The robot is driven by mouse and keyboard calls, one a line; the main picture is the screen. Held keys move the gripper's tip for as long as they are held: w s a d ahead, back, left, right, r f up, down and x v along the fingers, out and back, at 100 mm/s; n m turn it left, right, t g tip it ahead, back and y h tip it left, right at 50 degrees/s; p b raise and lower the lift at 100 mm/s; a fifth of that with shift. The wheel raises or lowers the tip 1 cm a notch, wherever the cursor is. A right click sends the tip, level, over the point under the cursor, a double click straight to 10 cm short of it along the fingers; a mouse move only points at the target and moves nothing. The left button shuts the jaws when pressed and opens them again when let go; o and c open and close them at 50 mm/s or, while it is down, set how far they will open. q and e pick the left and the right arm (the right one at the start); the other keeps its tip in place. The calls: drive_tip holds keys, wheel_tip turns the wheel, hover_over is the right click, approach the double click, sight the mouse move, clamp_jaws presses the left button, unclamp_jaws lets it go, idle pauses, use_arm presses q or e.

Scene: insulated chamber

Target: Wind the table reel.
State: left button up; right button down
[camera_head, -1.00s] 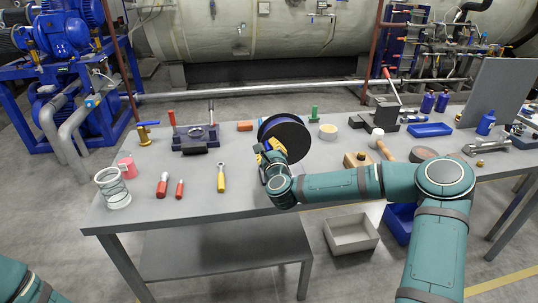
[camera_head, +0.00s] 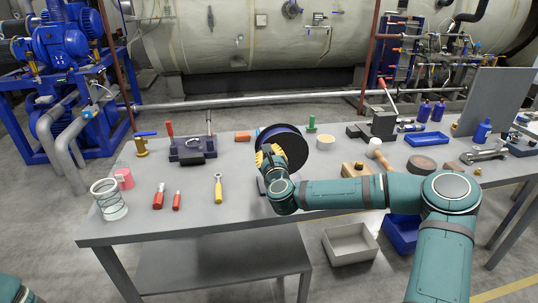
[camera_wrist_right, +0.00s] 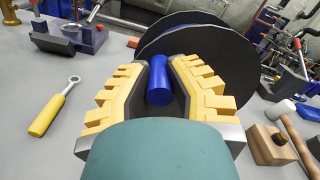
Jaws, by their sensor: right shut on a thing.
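The table reel (camera_head: 291,146) stands upright on the grey workbench, with dark round side discs and a blue rim. In the right wrist view its dark discs (camera_wrist_right: 222,62) fill the upper middle. A blue cylindrical handle (camera_wrist_right: 159,82) is between the yellow-padded fingers of my right gripper (camera_wrist_right: 161,88), which is shut on it. In the head view my right gripper (camera_head: 270,158) is at the near left side of the reel and partly covers it. My left gripper is not in view; only a bit of my left arm shows at the lower left.
A yellow-handled wrench (camera_head: 218,188) and red-handled tools (camera_head: 159,196) lie left of the reel. A mallet (camera_head: 378,153), a wooden block (camera_head: 355,169) and a tan round container (camera_head: 325,142) are to its right. The bench front between is clear.

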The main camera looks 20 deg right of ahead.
drive_tip(key=c, duration=0.8)
unclamp_jaws()
drive_tip(key=shift+a+r, duration=0.1)
drive_tip(key=shift+c, duration=0.2)
drive_tip(key=v, duration=1.2)
